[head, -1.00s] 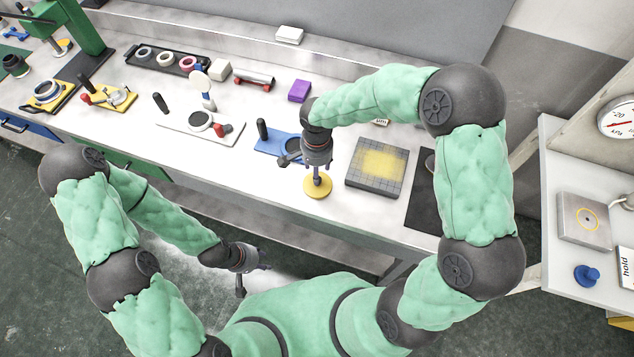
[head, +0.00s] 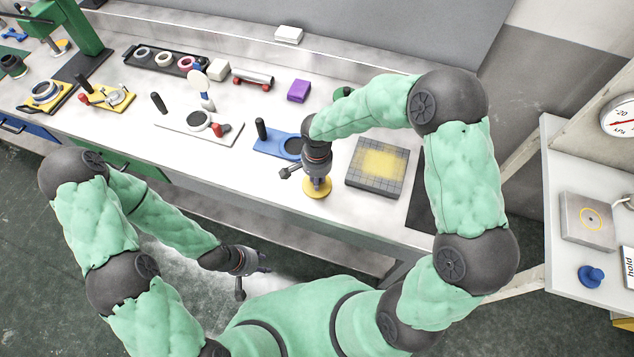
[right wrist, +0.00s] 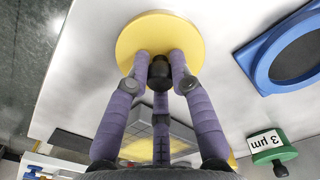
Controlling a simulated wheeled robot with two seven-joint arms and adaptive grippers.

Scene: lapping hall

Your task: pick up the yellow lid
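The yellow lid (head: 317,191) is a flat round disc lying near the front edge of the bench. In the right wrist view the lid (right wrist: 142,27) shows a dark knob (right wrist: 159,72) at its middle. My right gripper (head: 317,180) is right above the lid, pointing down. In the right wrist view its fingers (right wrist: 159,62) stand around the knob, very close to it; whether they press on it I cannot tell. My left gripper (head: 258,270) is open and empty, low in front of the bench.
A blue plate (head: 273,140) with a dark upright handle lies just left of my right gripper. A gridded grey block with a yellow patch (head: 378,166) lies to its right. A purple block (head: 299,91) and a white base (head: 181,126) lie farther back and left.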

